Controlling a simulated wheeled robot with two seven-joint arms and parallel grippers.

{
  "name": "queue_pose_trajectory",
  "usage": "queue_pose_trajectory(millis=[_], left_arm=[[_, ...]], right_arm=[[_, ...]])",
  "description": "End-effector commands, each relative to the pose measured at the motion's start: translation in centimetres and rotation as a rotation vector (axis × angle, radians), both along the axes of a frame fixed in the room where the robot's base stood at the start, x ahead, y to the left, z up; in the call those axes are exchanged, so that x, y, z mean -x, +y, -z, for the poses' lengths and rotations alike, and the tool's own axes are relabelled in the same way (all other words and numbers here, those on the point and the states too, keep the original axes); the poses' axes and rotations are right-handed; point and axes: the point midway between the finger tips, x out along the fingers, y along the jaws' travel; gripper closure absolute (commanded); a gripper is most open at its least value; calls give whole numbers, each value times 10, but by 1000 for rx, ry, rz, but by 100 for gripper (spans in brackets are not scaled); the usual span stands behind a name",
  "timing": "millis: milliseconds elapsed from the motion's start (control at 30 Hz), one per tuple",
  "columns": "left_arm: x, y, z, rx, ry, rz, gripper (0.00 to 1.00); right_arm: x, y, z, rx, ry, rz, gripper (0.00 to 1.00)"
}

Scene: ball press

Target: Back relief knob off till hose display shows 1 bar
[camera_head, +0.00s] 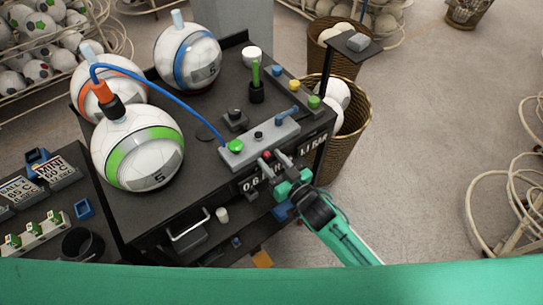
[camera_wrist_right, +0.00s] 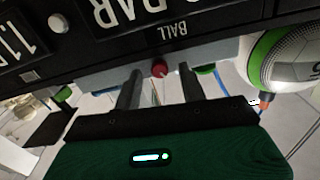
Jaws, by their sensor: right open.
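The red relief knob (camera_head: 267,155) sits at the front of the grey valve block (camera_head: 262,143) on the dark cart. The red knob also shows in the right wrist view (camera_wrist_right: 159,68). My right gripper (camera_head: 273,163) is open. In the wrist view its two fingers stand on either side of the knob with gaps; I cannot tell how deep they reach. On the cart's front panel, the left display (camera_head: 250,183) reads about 0.6, partly covered by my gripper. The right display (camera_head: 312,143) reads 1.1 BAR. A "BALL" label (camera_wrist_right: 172,30) shows upside down in the wrist view. My left gripper is out of view.
Two more balls stand behind. A wicker basket (camera_head: 347,140) stands right of the cart.

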Motion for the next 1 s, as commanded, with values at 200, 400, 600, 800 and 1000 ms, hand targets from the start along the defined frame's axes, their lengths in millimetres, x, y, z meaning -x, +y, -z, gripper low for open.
queue_pose_trajectory(millis=[200,400,600,800,1000], left_arm=[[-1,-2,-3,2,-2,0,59],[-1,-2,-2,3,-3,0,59],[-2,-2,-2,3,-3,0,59],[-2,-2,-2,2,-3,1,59],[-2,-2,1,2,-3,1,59]], right_arm=[[-6,5,0,0,1,0,59],[-5,5,0,0,1,0,60],[-5,4,0,0,0,0,100],[-5,4,1,24,-18,0,100],[-6,4,1,186,-135,1,100]])
